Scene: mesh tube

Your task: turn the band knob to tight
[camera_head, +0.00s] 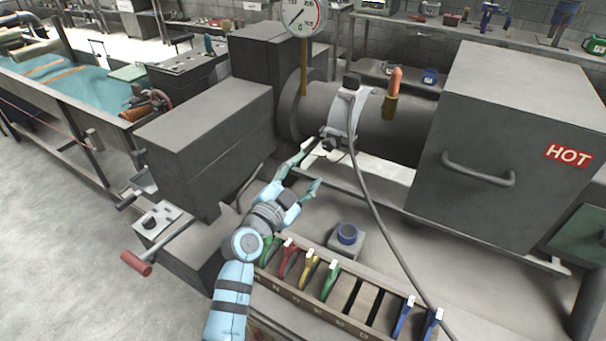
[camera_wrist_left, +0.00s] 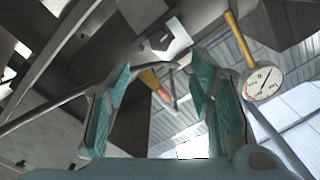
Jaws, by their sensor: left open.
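A light band (camera_head: 345,112) wraps the dark horizontal tube (camera_head: 400,118), with a dark block on its top. A small dark knob-like part (camera_head: 333,141) sits at the band's lower front; I cannot tell which way it is turned. My left gripper (camera_head: 311,168) is open, just below and left of that part, its fingers pointing up toward it. In the left wrist view the two teal fingers (camera_wrist_left: 161,72) stand apart with nothing held between them. Whether the upper finger touches the knob is unclear. My right gripper is not in view.
A dial gauge (camera_head: 304,14) stands above the tube. A cable (camera_head: 374,205) hangs from the band to the front. A grey box marked HOT (camera_head: 500,130) stands right.

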